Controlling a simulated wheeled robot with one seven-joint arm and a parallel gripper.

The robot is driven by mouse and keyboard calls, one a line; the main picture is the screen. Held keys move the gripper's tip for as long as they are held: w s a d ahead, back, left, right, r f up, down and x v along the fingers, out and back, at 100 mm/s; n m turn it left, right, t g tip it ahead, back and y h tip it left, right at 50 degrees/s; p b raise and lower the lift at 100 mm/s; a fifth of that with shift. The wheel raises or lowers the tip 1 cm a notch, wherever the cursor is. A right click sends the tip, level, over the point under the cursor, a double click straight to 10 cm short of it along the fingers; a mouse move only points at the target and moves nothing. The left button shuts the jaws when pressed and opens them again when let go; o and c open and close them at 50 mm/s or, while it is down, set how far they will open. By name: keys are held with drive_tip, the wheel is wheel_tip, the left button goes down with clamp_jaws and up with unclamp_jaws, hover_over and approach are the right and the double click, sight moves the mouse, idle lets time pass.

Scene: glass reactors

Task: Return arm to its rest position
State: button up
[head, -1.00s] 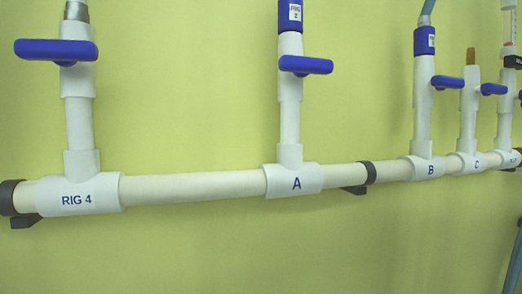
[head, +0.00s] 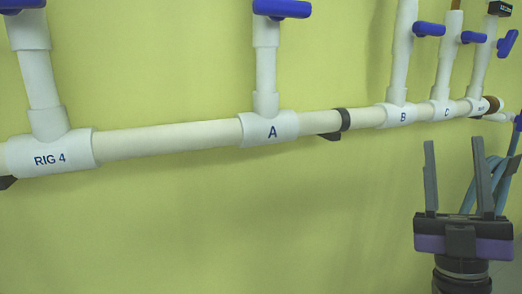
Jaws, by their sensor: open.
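My gripper (head: 457,185) is at the lower right of the head view, pointing up, with its two grey fingers spread apart and nothing between them. It stands in front of the wall, below the right part of the white pipe (head: 165,140), and appears apart from it. A blue hose (head: 494,172) shows behind and beside the right finger. The rest of my arm is mostly out of the picture below.
Blue valve handles, such as the one above A (head: 282,9), stick out. The wall below the pipe is bare at left and centre.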

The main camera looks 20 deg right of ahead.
drive_tip(key=s+a+f+m+g+p, duration=0.1)
drive_tip(key=a+f+m+g, duration=0.3)
drive_tip(key=f, duration=0.6)
drive_tip(key=s+a+f+m+g+p, duration=0.15)
drive_tip(key=a+f+m+g, duration=0.35)
drive_tip(key=f, duration=0.6)
drive_tip(key=s+a+f+n+g+y+p, duration=0.1)
drive_tip(key=s+a+f+g+y, duration=0.2)
drive_tip(key=s, duration=0.6)
drive_tip(key=s+a+f+n+g+y+p, duration=0.1)
drive_tip(key=s+a+f+g+y, duration=0.2)
drive_tip(key=s+a+f, duration=0.4)
wheel_tip(320, 180, down, 2)
drive_tip(key=shift+s+n+y+p, duration=0.35)
drive_tip(key=shift+s+y, duration=0.45)
drive_tip(key=shift+s, duration=0.15)
